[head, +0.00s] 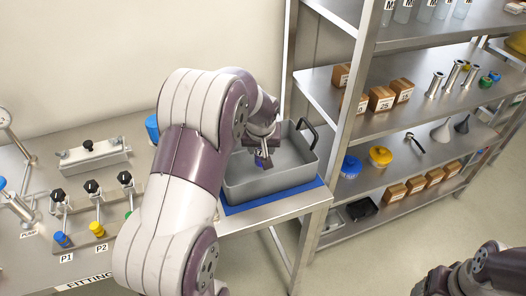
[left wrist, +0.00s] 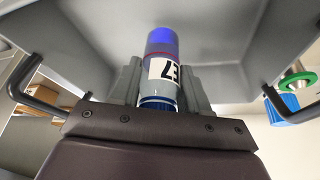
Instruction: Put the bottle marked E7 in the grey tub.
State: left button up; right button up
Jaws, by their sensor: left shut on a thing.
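The bottle marked E7 (left wrist: 162,75) is a small grey bottle with a blue end and a white label, whose black E7 reads upside down in the left wrist view. My left gripper (left wrist: 160,88) is shut on it, one finger on each side. In the head view my left gripper (head: 263,155) holds the bottle (head: 261,163) inside the outline of the grey tub (head: 262,184), over its inside; I cannot tell whether the bottle touches the floor. The tub's grey walls (left wrist: 250,45) surround the bottle in the left wrist view. My right gripper's fingers are out of view.
The tub has black handles (head: 308,134) and stands on a blue mat (head: 275,199) at the bench's right end. A metal shelf rack (head: 345,125) with several boxes and jars stands close on the right. Valves (head: 95,200) and fittings occupy the bench's left.

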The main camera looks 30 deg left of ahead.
aim_at(262, 154)
pick_arm(q)
jog(key=x, duration=0.3)
jog(key=shift+d, duration=0.25)
jog(key=shift+s, duration=0.3)
jog(key=shift+f, duration=0.1)
jog(key=o, duration=1.1)
jog(key=shift+w, duration=0.2)
jog(key=shift+c, duration=0.2)
jog(key=shift+s, duration=0.1)
